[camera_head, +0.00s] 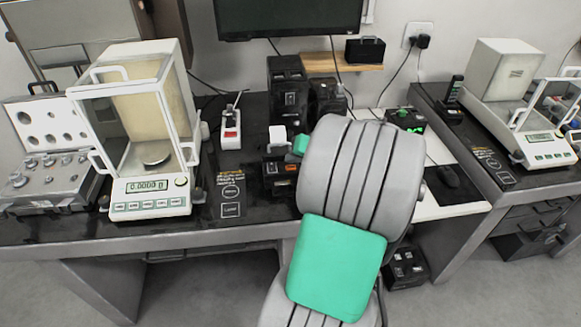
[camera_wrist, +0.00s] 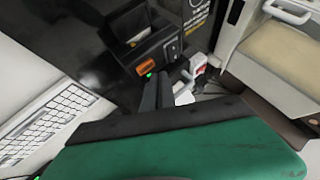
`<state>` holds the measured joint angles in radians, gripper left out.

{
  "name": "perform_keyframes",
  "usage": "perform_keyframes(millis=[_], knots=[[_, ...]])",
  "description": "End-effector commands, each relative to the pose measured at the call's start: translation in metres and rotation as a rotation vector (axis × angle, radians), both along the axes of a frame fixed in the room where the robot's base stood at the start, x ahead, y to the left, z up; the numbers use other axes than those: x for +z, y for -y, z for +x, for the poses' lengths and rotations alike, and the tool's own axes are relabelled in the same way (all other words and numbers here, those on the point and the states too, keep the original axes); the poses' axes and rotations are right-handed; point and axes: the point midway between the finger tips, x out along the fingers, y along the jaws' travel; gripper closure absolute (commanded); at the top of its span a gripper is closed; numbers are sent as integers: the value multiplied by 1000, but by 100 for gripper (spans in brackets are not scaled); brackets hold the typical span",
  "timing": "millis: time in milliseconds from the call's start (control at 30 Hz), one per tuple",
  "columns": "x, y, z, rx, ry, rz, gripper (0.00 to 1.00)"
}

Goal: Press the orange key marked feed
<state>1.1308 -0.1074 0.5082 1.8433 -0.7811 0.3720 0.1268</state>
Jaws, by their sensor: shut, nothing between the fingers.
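A small black device (camera_head: 279,178) stands on the dark table, left of my arm in the head view. An orange key (camera_head: 291,167) is on its front; its marking is too small to read. My gripper (camera_wrist: 165,88) is shut and empty. Its dark fingertips show just below the device, apart from the orange key in the picture; I cannot tell the depth gap. In the head view my arm hides most of the gripper.
A glass-walled balance (camera_head: 150,185) stands left of the device, with a weight case (camera_head: 45,150) beyond it. A white and red item (camera_head: 231,130) is behind. A second balance (camera_head: 535,135) is at right. A keyboard (camera_wrist: 55,125) shows in the wrist view.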

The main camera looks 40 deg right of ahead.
Motion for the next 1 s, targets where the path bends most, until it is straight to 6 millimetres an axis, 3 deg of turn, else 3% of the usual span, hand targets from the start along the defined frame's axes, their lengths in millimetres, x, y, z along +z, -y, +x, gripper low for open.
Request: perform_keyframes(millis=[1000], knots=[[-9, 0, 0, 0, 0, 0, 100]])
